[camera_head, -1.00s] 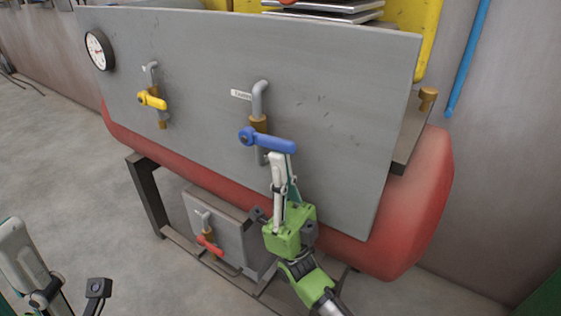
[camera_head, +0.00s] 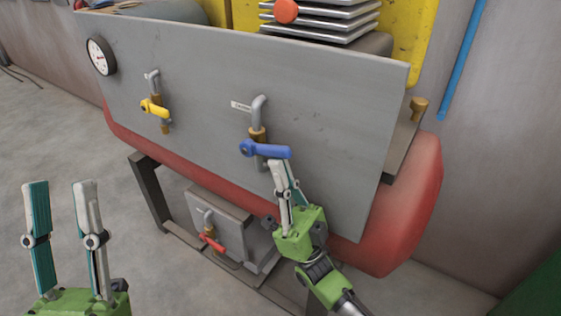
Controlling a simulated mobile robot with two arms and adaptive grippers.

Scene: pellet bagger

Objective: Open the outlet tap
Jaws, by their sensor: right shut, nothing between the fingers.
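Three taps show on the machine, and I cannot read which is the outlet. The tap with the blue handle (camera_head: 270,151) is on the grey panel, with a small label beside its pipe. Its handle points right, roughly level. The tap with the yellow handle (camera_head: 153,109) is further left on the panel. The tap with the red handle (camera_head: 212,241) is on a small lower plate. My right gripper (camera_head: 279,166) is shut and empty, its fingertips just under the right end of the blue handle; contact is unclear. My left gripper (camera_head: 61,184) is open and empty at the lower left.
The large grey panel (camera_head: 330,120) stands in front of a red tank (camera_head: 410,215) on a dark frame (camera_head: 148,195). A round gauge (camera_head: 100,56) is at the panel's upper left. A blue pipe (camera_head: 462,60) runs along the wall.

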